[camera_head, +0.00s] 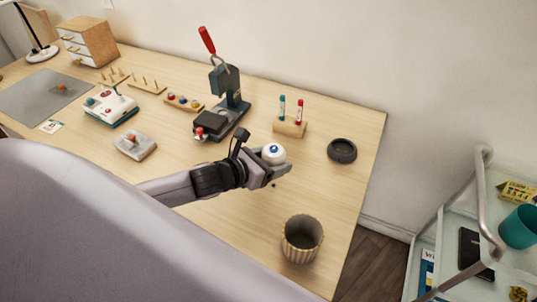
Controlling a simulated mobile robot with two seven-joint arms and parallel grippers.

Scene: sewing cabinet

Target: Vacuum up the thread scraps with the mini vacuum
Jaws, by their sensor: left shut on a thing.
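My left gripper (282,165) reaches over the wooden table from the left. It is shut on a small round white object with a blue button on top, which looks like the mini vacuum (273,153). The gripper hides its lower part, so I cannot tell whether it touches the table. A tiny dark speck, perhaps a thread scrap (273,185), shows just below the gripper. Other scraps are hidden or too small to make out. My right gripper is not in view.
A black round dish (342,150) lies right of the gripper. A ribbed pot (302,240) stands near the table's front right. A wooden holder (290,127) with two marker-like items and a press with a red handle (225,85) stand behind. A trolley (460,235) is at right.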

